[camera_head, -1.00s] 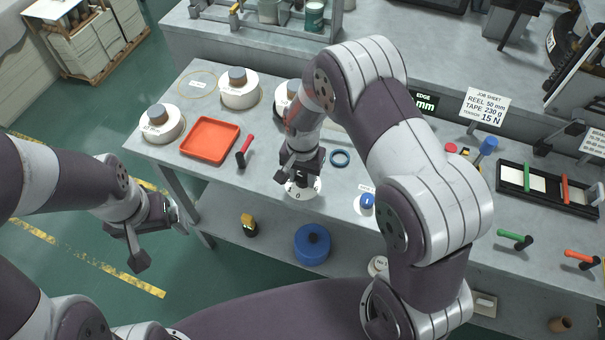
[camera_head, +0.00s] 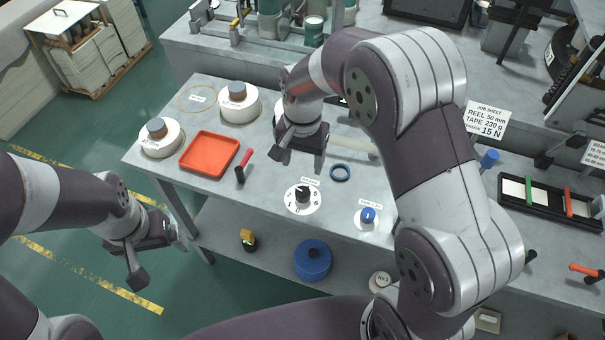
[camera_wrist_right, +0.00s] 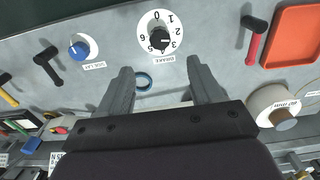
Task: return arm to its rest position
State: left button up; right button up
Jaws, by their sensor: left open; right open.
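My right gripper (camera_head: 296,154) hangs above the bench between the red-handled lever and the blue ring. In the right wrist view its two fingers (camera_wrist_right: 158,88) are spread, with nothing held between them. The brake dial (camera_head: 303,198), a white numbered disc with a black knob, lies nearer the bench front, clear of the gripper; it also shows in the right wrist view (camera_wrist_right: 159,33). My left gripper (camera_head: 143,258) is open and empty, off the bench's left side over the green floor.
An orange tray (camera_head: 209,155) and a red-handled lever (camera_head: 244,165) lie left of my right gripper. A blue ring (camera_head: 340,172) and a blue knob (camera_head: 368,216) lie to its right. White reels (camera_head: 161,138) stand on the left. A blue round container (camera_head: 312,260) sits on the lower shelf.

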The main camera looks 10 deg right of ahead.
jog(key=shift+r, duration=0.4)
jog(key=s+d+n, duration=0.3)
jog(key=s, duration=0.3)
jog(key=s+d+n+t, duration=0.1)
jog(key=s+d+n, duration=0.2)
jog(key=s, duration=0.4)
jog(key=shift+s+r+n, duration=0.2)
jog(key=shift+s+n, duration=0.1)
jog(key=shift+n, duration=0.1)
dwell(2.1)
